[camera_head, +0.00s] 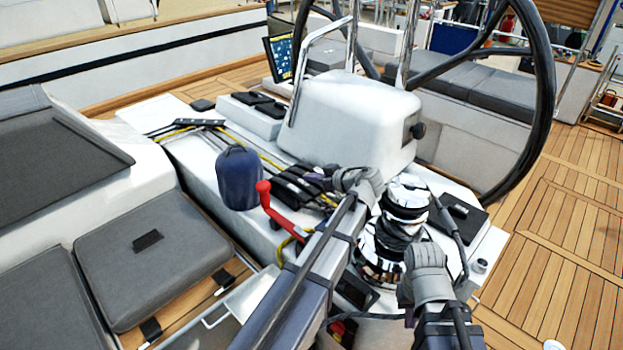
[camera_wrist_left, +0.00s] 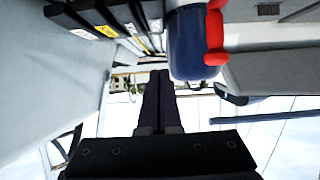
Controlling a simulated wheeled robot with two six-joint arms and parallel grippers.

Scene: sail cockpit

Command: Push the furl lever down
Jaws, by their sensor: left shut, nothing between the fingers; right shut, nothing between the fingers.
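Several black levers (camera_head: 297,183) sit side by side on the white console. They also show in the left wrist view (camera_wrist_left: 92,18), with small coloured labels too small to read, so I cannot tell which one is the furl lever. My left gripper (camera_head: 314,175) is shut and empty, with its dark fingers close over the bank of levers; contact cannot be judged. In the left wrist view its fingers (camera_wrist_left: 158,76) are together, pointing past the levers. My right gripper (camera_head: 405,236) is shut beside the chrome winch (camera_head: 408,200); its fingertips are hard to make out.
A red handle with a round knob (camera_head: 264,188) and a dark blue rounded object (camera_head: 240,178) stand left of the levers. The white pedestal (camera_head: 352,115) and black steering wheel (camera_head: 545,90) rise behind. Yellow lines run along the console.

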